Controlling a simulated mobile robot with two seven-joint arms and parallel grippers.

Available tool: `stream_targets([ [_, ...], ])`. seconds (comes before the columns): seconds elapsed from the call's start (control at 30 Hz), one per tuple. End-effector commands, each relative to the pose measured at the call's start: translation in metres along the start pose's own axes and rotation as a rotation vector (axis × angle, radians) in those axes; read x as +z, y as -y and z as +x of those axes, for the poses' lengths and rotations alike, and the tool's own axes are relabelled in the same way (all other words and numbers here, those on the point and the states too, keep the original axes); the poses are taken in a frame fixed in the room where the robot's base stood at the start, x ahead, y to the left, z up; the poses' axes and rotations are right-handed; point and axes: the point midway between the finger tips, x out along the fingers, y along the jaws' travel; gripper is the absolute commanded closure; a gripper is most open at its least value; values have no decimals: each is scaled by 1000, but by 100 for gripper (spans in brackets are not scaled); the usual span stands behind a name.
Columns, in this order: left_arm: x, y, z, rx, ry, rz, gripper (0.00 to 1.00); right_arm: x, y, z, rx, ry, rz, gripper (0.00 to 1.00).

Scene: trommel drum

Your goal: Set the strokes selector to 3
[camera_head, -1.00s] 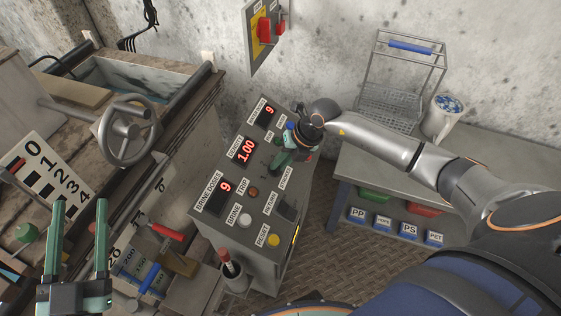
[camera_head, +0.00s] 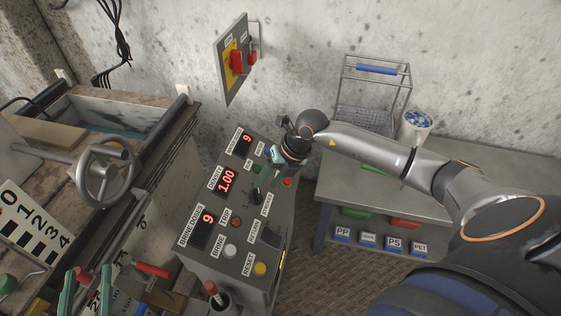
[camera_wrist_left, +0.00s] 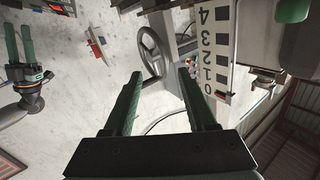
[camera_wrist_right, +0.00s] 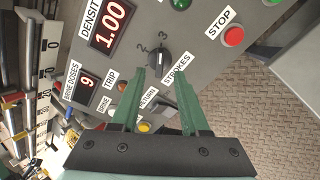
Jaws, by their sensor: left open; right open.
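The strokes selector is a black round knob (camera_wrist_right: 158,61) on the grey control panel, with the marks 2 and 3 above it and a STROKES label beside it in the right wrist view. A pale pointer line shows on the knob's upper side, roughly towards the 3, but I cannot read its setting surely. My right gripper (camera_wrist_right: 160,75) is open, its green fingertips just short of the knob, one to each side; contact is not clear. In the head view it (camera_head: 262,180) is over the panel's right part. My left gripper (camera_head: 87,275) is open and empty at the lower left.
The panel carries red displays (camera_head: 226,181), a TRIP button, a yellow reset button (camera_head: 260,269) and a red stop button (camera_wrist_right: 234,36). A handwheel (camera_head: 105,172) stands left. A bench with bins (camera_head: 380,240) is right. A red rotary switch (camera_head: 236,62) hangs on the wall.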

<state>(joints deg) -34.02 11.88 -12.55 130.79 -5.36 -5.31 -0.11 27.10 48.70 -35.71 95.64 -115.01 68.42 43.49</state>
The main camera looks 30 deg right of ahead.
Motion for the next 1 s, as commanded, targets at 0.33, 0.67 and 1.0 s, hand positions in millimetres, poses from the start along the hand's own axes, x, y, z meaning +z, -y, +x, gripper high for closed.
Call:
stream_targets([
  [0.33,72,-13,-16,14,298,-87,43,0,0,-57,-2,0,1,55],
  [0.67,94,-19,-25,21,386,-112,43,0,0,-74,-1,-1,1,55],
  [1.0,94,-19,-25,20,385,-112,43,0,0,-74,0,-1,1,55],
])
